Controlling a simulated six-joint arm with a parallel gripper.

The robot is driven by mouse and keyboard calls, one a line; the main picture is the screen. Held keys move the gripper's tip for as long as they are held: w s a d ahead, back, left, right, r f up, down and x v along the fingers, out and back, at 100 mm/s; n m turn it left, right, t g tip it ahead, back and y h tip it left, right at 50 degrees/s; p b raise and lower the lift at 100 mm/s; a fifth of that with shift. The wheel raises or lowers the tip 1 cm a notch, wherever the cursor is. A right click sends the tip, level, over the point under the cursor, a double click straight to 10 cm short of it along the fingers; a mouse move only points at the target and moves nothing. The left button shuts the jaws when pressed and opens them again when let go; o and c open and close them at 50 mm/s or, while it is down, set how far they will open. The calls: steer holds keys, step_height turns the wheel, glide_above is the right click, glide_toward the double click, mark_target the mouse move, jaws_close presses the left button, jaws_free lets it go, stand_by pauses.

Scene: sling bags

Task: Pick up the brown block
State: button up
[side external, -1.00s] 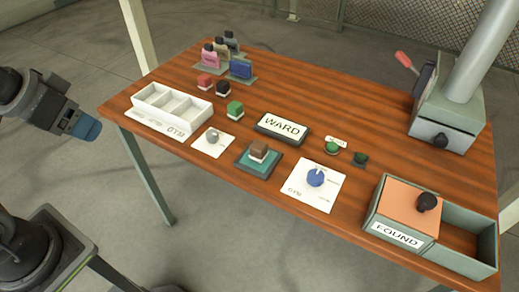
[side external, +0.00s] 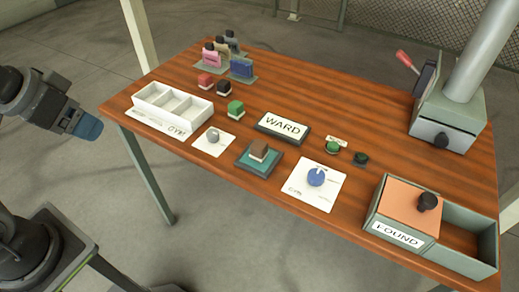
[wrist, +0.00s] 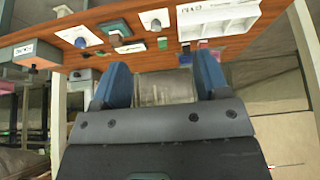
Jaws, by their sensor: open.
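My gripper (side external: 90,127) is off the table's left edge, well apart from the block. In the wrist view its two blue fingers (wrist: 161,82) are spread with nothing between them.
On the table (side external: 350,110) are a white divided tray (side external: 172,103), red (side external: 205,80), black (side external: 224,88) and green (side external: 235,108) blocks, a WARD sign (side external: 282,128), a blue knob (side external: 316,177), a FOUND box (side external: 402,213) and a grey machine (side external: 447,120). Bare wood lies at the back middle.

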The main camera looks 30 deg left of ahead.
steer(key=m+g, duration=0.6)
steer(key=m, duration=1.2)
glide_above(259, 144)
step_height(259, 144, down, 9)
step_height(259, 144, down, 8)
steer(key=shift+a+f, duration=0.1)
steer(key=shift+f, duration=3.1)
steer(key=c, duration=1.1)
steer(key=shift+r, duration=0.1)
